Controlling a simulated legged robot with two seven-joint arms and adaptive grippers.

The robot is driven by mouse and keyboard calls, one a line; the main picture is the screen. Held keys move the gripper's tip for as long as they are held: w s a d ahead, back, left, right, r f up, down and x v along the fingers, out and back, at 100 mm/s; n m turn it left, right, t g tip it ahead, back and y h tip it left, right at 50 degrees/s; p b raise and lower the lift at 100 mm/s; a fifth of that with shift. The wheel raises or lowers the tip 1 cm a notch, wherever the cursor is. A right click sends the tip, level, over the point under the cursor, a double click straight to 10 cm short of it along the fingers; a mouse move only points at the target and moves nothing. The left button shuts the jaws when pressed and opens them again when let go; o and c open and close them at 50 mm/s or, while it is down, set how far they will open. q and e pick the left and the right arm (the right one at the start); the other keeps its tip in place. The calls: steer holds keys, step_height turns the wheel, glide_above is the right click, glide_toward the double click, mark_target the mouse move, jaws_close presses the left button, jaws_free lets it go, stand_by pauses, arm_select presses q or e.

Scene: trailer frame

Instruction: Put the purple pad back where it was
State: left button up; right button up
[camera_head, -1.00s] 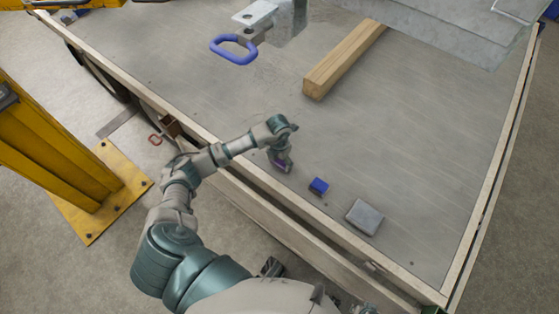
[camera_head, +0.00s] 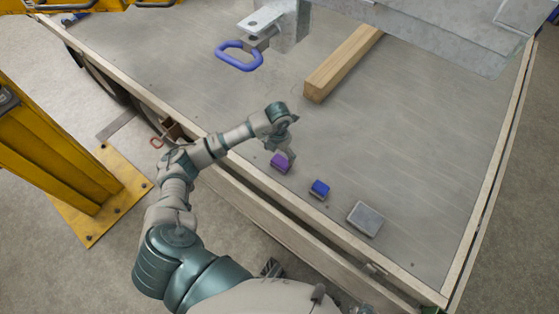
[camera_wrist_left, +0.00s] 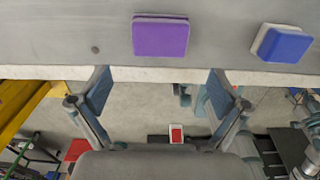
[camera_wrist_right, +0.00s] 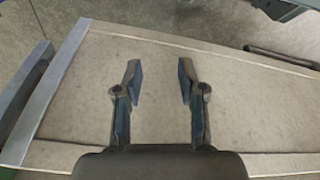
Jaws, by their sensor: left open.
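The purple pad (camera_head: 281,163) lies on the grey trailer deck near its front-left edge. It also shows in the left wrist view (camera_wrist_left: 161,37), beyond the fingertips and clear of them. My left gripper (camera_head: 291,153) is just above and beside the pad in the head view. In the left wrist view my left gripper (camera_wrist_left: 158,90) has its two fingers spread wide with nothing between them. My right gripper (camera_wrist_right: 157,70) shows in the right wrist view with its fingers apart and empty, over a plain beige surface; it is not visible in the head view.
A blue pad (camera_head: 319,188) and a grey block (camera_head: 365,218) lie to the right of the purple pad along the deck edge. A wooden beam (camera_head: 342,65) lies farther back. A blue handle ring (camera_head: 239,56) hangs from metalwork above the deck. A raised rim (camera_head: 232,171) borders the deck.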

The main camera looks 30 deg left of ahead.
mark_target(277, 162)
arm_select(q)
step_height(277, 162, up, 5)
steer(key=shift+r, duration=0.1)
arm_select(e)
steer(key=shift+s+a+f, duration=0.1)
steer(key=shift+s+f, duration=0.1)
steer(key=shift+f, duration=0.65)
arm_select(q)
steer(key=shift+a, duration=0.1)
arm_select(e)
steer(key=shift+a, duration=0.1)
